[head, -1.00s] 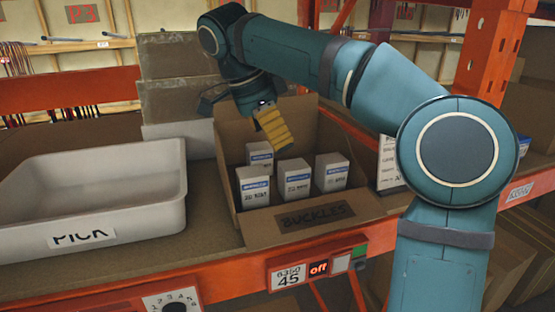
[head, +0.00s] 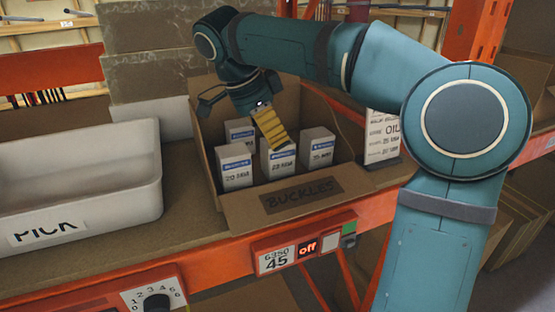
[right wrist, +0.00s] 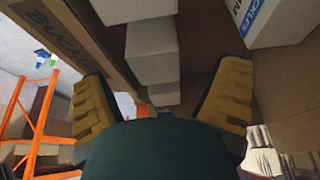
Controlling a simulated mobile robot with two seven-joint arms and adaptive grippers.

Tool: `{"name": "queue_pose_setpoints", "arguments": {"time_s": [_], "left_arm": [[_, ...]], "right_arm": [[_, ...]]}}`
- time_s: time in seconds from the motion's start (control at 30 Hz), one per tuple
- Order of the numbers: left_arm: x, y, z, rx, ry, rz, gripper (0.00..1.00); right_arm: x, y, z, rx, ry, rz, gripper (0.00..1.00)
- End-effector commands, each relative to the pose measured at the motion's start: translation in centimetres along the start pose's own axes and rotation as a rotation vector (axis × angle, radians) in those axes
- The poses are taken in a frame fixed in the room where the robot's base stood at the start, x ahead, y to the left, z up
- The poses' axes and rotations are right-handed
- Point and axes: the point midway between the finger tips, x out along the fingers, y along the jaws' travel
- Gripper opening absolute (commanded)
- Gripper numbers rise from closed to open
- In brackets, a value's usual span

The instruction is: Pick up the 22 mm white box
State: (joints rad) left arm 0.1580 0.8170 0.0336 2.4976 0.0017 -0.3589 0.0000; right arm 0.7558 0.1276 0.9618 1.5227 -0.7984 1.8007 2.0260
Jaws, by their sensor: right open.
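Several white boxes stand in an open cardboard carton (head: 245,208) labelled BUCKLES. The middle front box (head: 278,163) seems to read 22 MM, but its print is blurred and its top is partly hidden by my gripper. A 20 MM box (head: 234,172) is to its left, a box that looks like 25 MM (head: 319,150) to its right, and another box (head: 239,131) behind. My right gripper (head: 271,128) is open, yellow pads pointing down over the middle box. In the right wrist view, white boxes (right wrist: 152,50) appear beyond the spread fingers. My left gripper is out of view.
A grey tray (head: 140,205) marked PICK stands left of the carton on the shelf. A label card (head: 382,136) stands to the right. The orange shelf edge (head: 215,262) runs in front, and stacked cartons (head: 150,60) stand behind.

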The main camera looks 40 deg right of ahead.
Motion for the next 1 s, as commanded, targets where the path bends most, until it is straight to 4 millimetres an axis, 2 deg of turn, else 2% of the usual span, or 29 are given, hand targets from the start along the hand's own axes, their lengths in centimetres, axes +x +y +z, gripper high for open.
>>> {"name": "queue_pose_setpoints", "arguments": {"time_s": [0.17,0.6,0.9,0.93,1.0], "left_arm": [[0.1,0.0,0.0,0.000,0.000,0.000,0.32],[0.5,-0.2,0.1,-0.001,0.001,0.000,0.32],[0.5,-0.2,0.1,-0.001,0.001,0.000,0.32],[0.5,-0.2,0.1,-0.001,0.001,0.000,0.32],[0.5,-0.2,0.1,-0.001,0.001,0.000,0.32]], "right_arm": [[0.7,0.1,-0.1,0.001,0.001,0.000,0.89],[5.1,0.6,-0.4,0.000,0.001,0.001,0.89],[5.4,0.5,-0.4,-0.001,0.000,-0.002,0.89],[5.4,0.5,-0.4,-0.001,0.000,-0.002,0.85],[5.4,0.5,-0.4,0.000,0.000,-0.001,0.60]]}}
